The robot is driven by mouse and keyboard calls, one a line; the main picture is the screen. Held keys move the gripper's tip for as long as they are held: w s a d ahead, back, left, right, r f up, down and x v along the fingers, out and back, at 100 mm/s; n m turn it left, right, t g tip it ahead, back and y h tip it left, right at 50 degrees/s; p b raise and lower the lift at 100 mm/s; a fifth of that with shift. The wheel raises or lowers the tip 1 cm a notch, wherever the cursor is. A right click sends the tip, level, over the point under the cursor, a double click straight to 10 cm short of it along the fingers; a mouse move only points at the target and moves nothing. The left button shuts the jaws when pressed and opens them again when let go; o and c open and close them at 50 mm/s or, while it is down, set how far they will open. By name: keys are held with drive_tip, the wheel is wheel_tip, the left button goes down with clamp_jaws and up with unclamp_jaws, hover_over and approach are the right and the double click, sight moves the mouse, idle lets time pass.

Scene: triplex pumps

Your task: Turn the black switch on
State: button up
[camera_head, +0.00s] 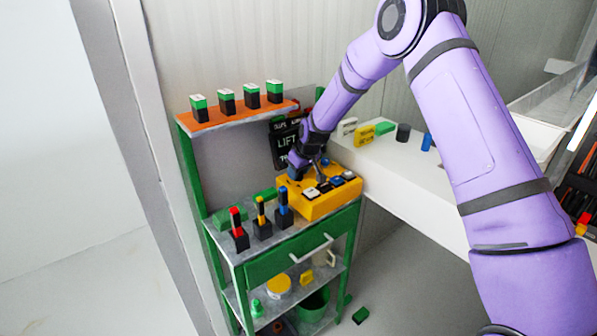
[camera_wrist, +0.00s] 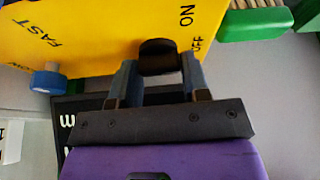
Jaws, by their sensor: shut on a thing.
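In the wrist view the yellow box (camera_wrist: 90,30) carries the printed words FAST, ON and OFF. The black switch (camera_wrist: 158,52) is at the box's edge beside the word OFF, with ON just above it in the picture. My gripper (camera_wrist: 159,66) is shut on the black switch, one finger on each side. In the head view my gripper (camera_head: 312,172) is at the back of the box, and I cannot make out the held switch there.
An orange shelf (camera_head: 240,115) holds several green-and-black pieces above. A black LIFT sign (camera_head: 284,145) is behind my gripper. A blue knob (camera_wrist: 47,80) sits left on the box.

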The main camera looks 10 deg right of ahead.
drive_tip(key=n+y, duration=0.1)
drive_tip(key=n, duration=0.1)
drive_tip(key=n+g, duration=0.1)
drive_tip(key=n, duration=0.2)
drive_tip(key=shift+w+d+n+g+y, duration=0.1)
drive_tip(key=shift+n+g+y, duration=0.2)
drive_tip(key=shift+y, duration=0.1)
drive_tip(key=n+g, duration=0.1)
drive_tip(key=n, duration=0.1)
drive_tip(key=n+g, duration=0.1)
drive_tip(key=n, duration=0.2)
drive_tip(key=shift+y, duration=0.3)
drive_tip(key=shift+n, duration=0.4)
drive_tip(key=o, duration=0.9)
